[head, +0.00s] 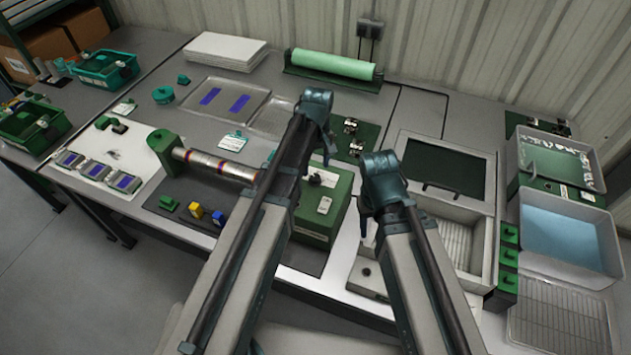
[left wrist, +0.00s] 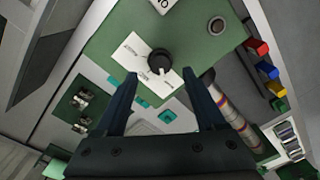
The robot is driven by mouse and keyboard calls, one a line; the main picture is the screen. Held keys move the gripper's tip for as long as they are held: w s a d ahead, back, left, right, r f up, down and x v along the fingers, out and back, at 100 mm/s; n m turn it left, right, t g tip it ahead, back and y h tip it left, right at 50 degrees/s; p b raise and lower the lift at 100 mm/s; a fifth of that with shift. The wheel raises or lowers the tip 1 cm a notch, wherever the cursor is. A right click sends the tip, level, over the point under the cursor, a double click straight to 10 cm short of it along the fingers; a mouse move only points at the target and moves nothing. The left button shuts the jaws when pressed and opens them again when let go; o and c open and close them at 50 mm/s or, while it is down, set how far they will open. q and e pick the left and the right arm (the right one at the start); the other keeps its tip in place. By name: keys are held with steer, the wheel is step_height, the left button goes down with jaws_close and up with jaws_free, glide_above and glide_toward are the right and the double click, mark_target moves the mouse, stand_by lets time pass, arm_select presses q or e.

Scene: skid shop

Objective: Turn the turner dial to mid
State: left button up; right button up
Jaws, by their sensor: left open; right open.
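The turner dial (head: 315,179) is a black knob on a white label plate, on top of the green turner box (head: 297,222). In the left wrist view the dial (left wrist: 159,60) shows a light mark on its lower side; the label words are too small to read. My left gripper (head: 322,150) is open above the box, just behind the dial in the head view. In the left wrist view its fingers (left wrist: 163,98) are spread with the dial beyond the gap between them, apart from it. My right gripper (head: 364,222) is open and empty, right of the box.
A banded metal tube (head: 215,164) runs left from the box to a green support (head: 162,142). Small coloured blocks (head: 196,210) lie in front. A screen unit (head: 445,167) and trays (head: 570,235) stand right. A green roll (head: 332,64) is behind.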

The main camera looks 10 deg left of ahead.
mark_target(315, 177)
arm_select(q)
step_height(315, 177, down, 4)
steer(key=b, duration=0.3)
steer(key=shift+f, duration=0.25)
jaws_close()
